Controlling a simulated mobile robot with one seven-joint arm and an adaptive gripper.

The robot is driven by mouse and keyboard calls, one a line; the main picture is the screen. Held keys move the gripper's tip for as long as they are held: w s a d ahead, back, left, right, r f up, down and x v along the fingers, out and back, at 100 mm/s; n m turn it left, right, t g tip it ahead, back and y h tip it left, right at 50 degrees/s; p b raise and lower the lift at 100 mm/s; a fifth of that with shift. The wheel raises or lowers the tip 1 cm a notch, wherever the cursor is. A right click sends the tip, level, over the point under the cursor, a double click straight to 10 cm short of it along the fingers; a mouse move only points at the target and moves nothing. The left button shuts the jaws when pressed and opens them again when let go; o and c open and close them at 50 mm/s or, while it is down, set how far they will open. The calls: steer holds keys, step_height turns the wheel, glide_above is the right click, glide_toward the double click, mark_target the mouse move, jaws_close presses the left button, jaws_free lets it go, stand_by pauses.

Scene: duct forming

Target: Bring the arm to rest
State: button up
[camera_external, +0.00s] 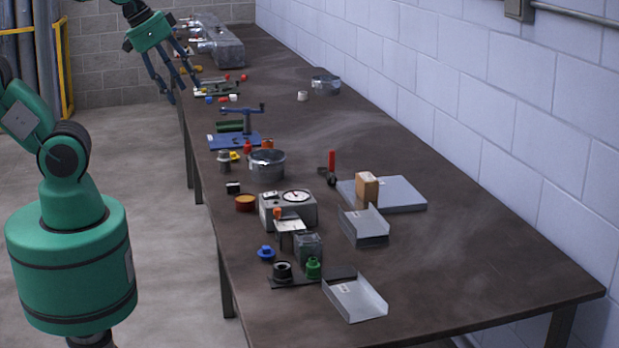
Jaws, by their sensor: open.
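My gripper (172,76) is at the top left, at the end of my green arm. Its long dark fingers point down and are spread apart, with nothing between them. It hangs by the left edge of the dark workbench (420,270), near its far end. The fingertips are close to several small parts on the bench, and I cannot tell the exact gap. The upper part of my arm is cut off by the top edge of the picture.
A grey metal block (217,45) stands at the bench's far end. A blue-based device (233,141), a round metal can (267,164), a dial gauge box (288,210) and metal trays (355,298) fill the nearer part. The bench's right front is clear. A pale wall (450,90) runs along the right.

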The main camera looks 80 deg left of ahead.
steer(key=shift+s+d, duration=0.25)
steer(key=shift+s, duration=0.2)
steer(key=shift+f, duration=0.1)
step_height(320, 180, down, 3)
steer(key=b, duration=0.3)
